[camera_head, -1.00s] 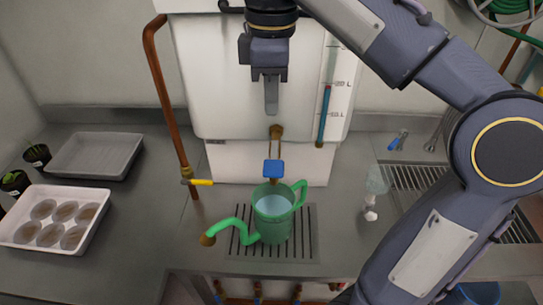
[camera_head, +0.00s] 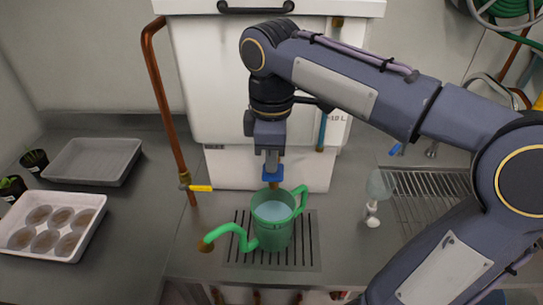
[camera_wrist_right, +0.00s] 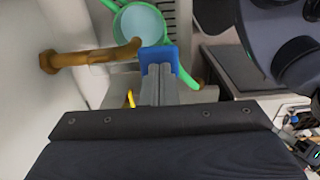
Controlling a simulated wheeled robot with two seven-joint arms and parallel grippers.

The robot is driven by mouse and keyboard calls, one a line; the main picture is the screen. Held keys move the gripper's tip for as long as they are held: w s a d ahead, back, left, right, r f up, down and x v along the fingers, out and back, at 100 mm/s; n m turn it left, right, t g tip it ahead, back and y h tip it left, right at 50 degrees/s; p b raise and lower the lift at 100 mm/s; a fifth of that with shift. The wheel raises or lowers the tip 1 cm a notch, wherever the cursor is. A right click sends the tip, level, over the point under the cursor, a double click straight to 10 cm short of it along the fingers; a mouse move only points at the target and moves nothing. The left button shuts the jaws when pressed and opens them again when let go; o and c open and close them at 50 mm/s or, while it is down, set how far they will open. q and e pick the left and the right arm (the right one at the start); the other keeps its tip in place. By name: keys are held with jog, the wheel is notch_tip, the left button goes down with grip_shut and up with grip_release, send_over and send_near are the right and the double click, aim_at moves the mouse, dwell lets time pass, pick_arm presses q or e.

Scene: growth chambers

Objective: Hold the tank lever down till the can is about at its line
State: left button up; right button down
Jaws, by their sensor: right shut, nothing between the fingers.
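The white tank (camera_head: 200,90) stands at the back with a brass spigot (camera_wrist_right: 95,54) low on its front. Its blue lever (camera_head: 281,178) is just below my right gripper (camera_head: 272,168). The gripper is shut and empty, pointing down, with its tips at the lever; the wrist view shows the lever (camera_wrist_right: 185,72) right at the fingertips, apparently touching. The green watering can (camera_head: 272,232) stands upright on the drain grate under the spigot, with pale blue water (camera_head: 272,208) inside. Its line cannot be made out. My left gripper is not in view.
A copper pipe with a yellow valve handle (camera_head: 201,188) stands left of the tank. A grey tray (camera_head: 95,160) and a white tray of round dishes (camera_head: 86,232) lie left. A clear glass-like item (camera_head: 376,190) stands right.

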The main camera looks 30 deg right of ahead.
aim_at(271, 175)
jog(key=f+t+b, duration=0.1)
jog(key=f+t+h+b, duration=0.1)
jog(key=b, duration=0.1)
jog(key=s+f+t+h+b, duration=0.1)
jog(key=b, duration=0.1)
jog(key=shift+a+f, duration=0.1)
jog(key=shift+a, duration=0.2)
jog(key=shift+w+r, duration=0.15)
jog(key=shift+r, duration=0.05)
dwell(1.4)
jog(key=shift+r+p, duration=0.8)
jog(key=shift+p, duration=0.25)
jog(key=shift+r, duration=0.1)
